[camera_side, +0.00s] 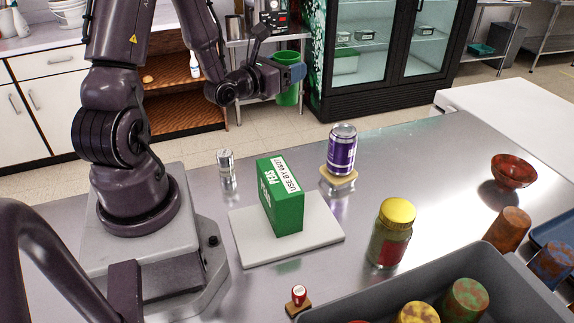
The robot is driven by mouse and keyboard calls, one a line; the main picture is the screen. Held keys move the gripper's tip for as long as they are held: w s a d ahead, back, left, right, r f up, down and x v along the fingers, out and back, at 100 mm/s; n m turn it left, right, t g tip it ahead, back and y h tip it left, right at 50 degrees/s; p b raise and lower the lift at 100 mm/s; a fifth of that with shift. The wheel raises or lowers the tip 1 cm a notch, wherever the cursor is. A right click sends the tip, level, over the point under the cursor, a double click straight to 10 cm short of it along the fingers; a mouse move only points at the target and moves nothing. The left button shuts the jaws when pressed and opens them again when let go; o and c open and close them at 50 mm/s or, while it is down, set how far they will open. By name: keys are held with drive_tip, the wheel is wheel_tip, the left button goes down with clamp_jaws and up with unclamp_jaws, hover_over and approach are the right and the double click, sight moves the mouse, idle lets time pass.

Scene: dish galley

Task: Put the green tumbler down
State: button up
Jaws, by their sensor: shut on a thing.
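The green tumbler (288,97) is at the top middle of the side view, upright as far as it shows. My gripper (291,74) is at the end of my outstretched arm, with blue fingers across the tumbler's upper part. It is shut on the tumbler and holds it up off the counter, beyond its far edge in the picture. The fingers hide part of the tumbler, and the exact contact is too small to make out.
On the steel counter (400,165) stand a silver can (226,168), a green box (281,205) on a white board (322,240), a purple can (341,148) on a small tan block, a yellow-lidded jar (391,235) and a red bowl (514,171). A grey bin (480,258) fills the front right.

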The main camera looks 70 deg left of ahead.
wheel_tip(320, 180, down, 19)
drive_tip(key=shift+r, duration=0.1)
idle(0.7)
drive_tip(key=o, duration=0.9)
drive_tip(key=shift+o, duration=0.2)
